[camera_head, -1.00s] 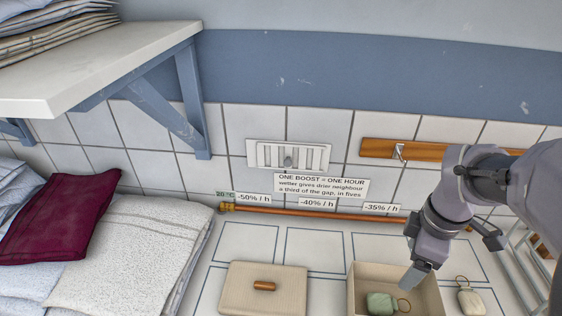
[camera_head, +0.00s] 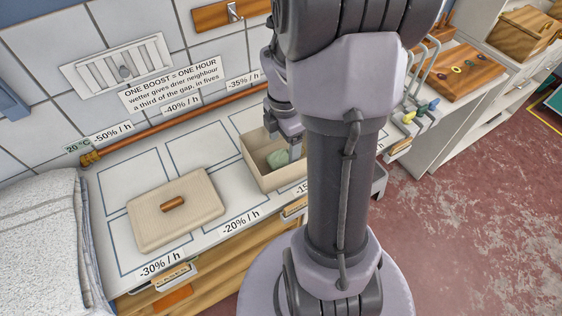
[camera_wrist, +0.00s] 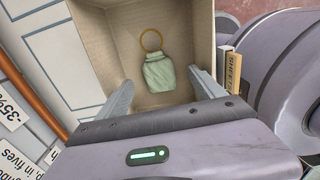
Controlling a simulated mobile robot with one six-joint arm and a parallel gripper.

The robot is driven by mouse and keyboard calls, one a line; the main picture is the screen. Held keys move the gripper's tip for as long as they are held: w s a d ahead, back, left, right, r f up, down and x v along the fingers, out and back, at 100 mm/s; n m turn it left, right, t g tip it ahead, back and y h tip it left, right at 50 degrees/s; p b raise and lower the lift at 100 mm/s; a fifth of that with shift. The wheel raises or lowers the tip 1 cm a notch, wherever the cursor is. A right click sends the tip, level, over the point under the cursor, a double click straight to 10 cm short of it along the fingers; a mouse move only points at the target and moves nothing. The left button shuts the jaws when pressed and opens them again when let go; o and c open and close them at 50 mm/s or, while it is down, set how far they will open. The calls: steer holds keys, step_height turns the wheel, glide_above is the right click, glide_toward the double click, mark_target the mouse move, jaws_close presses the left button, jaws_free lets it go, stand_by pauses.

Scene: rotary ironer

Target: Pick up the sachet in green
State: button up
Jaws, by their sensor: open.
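The green sachet (camera_wrist: 159,74) lies in an open cardboard-coloured box (camera_wrist: 196,38), with a tan ring (camera_wrist: 151,40) at its top end. In the head view the sachet (camera_head: 278,158) shows inside the box (camera_head: 256,162), partly hidden by my arm. My gripper (camera_wrist: 162,88) is open above the box; in the wrist view its two fingers stand on either side of the sachet's lower end, apart from it. The ring is hidden in the head view.
A beige lid (camera_head: 150,215) with a wooden handle (camera_head: 173,204) lies on the marked counter left of the box. A copper pipe (camera_head: 170,129) runs along the wall behind. Coloured-tipped levers (camera_head: 421,113) stand to the right, beyond my arm.

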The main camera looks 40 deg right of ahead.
mark_target(281, 156)
steer(key=f+b, duration=0.1)
steer(key=f, duration=0.1)
steer(key=f+b, duration=0.1)
steer(key=f, duration=0.1)
steer(key=shift+w+a+f+b, duration=0.2)
steer(key=shift+f+b, duration=0.1)
steer(key=shift+f, duration=0.1)
steer(key=shift+r, duration=0.2)
steer(key=c, duration=1.6)
steer(key=shift+o, duration=0.2)
step_height(281, 156, up, 10)
steer(key=p, duration=0.5)
